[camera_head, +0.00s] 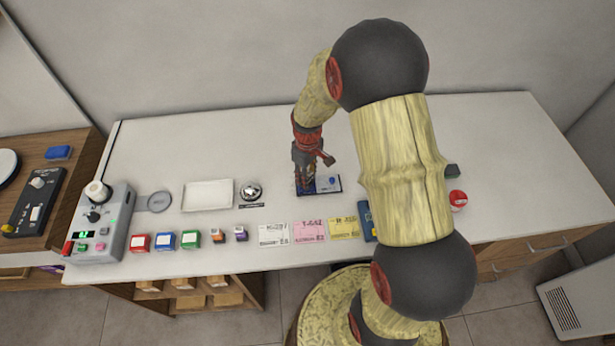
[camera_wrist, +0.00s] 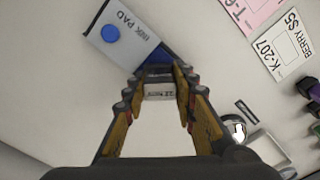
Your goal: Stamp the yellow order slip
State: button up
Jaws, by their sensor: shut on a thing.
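The yellow order slip (camera_head: 344,228) lies flat near the counter's front edge, right of the pink slip (camera_head: 310,231) and white slip (camera_head: 274,235). It is outside the wrist view. The ink pad (camera_head: 326,184) lies behind the slips; the wrist view shows its lettered case (camera_wrist: 132,27) with a blue dot. My gripper (camera_head: 304,187) points down at the pad's left part. In the wrist view my gripper (camera_wrist: 157,84) is shut on a pale block-like stamp (camera_wrist: 160,92), beside the pad's blue surface (camera_wrist: 158,57). I cannot tell whether stamp and pad touch.
A bell (camera_head: 251,190) and white tray (camera_head: 208,195) stand left of my gripper. Several small coloured boxes (camera_head: 164,240) line the front edge, with a grey control device (camera_head: 102,228) at far left. A red round item (camera_head: 458,199) is at right. My arm hides part of the counter.

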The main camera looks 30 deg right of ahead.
jog(key=shift+r+p, duration=2.45)
jog(key=shift+r, duration=1.05)
